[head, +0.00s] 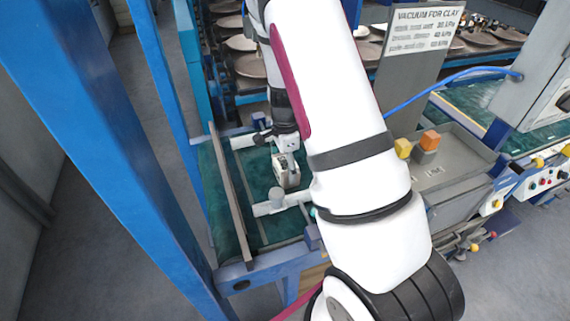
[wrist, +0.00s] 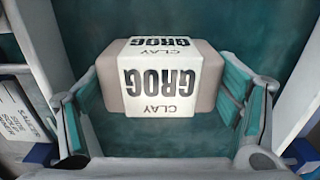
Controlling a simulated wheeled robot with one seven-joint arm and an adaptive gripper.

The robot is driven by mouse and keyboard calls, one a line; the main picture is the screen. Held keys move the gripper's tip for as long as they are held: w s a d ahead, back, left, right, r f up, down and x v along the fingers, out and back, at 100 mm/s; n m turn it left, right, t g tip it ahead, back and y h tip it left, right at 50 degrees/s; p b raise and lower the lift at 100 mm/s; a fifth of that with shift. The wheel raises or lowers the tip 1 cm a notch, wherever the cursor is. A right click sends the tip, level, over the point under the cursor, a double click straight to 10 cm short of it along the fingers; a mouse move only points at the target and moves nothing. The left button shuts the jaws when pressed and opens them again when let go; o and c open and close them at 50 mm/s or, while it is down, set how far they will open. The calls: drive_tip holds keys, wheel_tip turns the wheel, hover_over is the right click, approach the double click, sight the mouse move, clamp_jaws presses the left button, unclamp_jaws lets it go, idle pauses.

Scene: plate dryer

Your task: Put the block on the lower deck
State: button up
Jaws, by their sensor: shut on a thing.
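The block (wrist: 160,78) is a grey-brown brick with a white wrapper lettered "CLAY GROG". It sits between the two teal-padded fingers of my gripper (wrist: 158,92), which is shut on it. In the head view the block (head: 287,171) hangs at the end of my arm, over the green deck (head: 256,176) low inside the blue frame. Green surface lies behind the block in the wrist view. I cannot tell whether the block touches the deck.
A pale crossbar (head: 283,204) with a short grey cylinder spans the deck's near part. A brown rail (head: 230,192) runs along its left side. A blue post (head: 110,150) stands at left. Racks of plates (head: 250,66) stand behind. A grey box (head: 450,160) is at right.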

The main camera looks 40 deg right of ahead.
drive_tip(key=o, duration=1.7)
drive_tip(key=shift+f, duration=0.1)
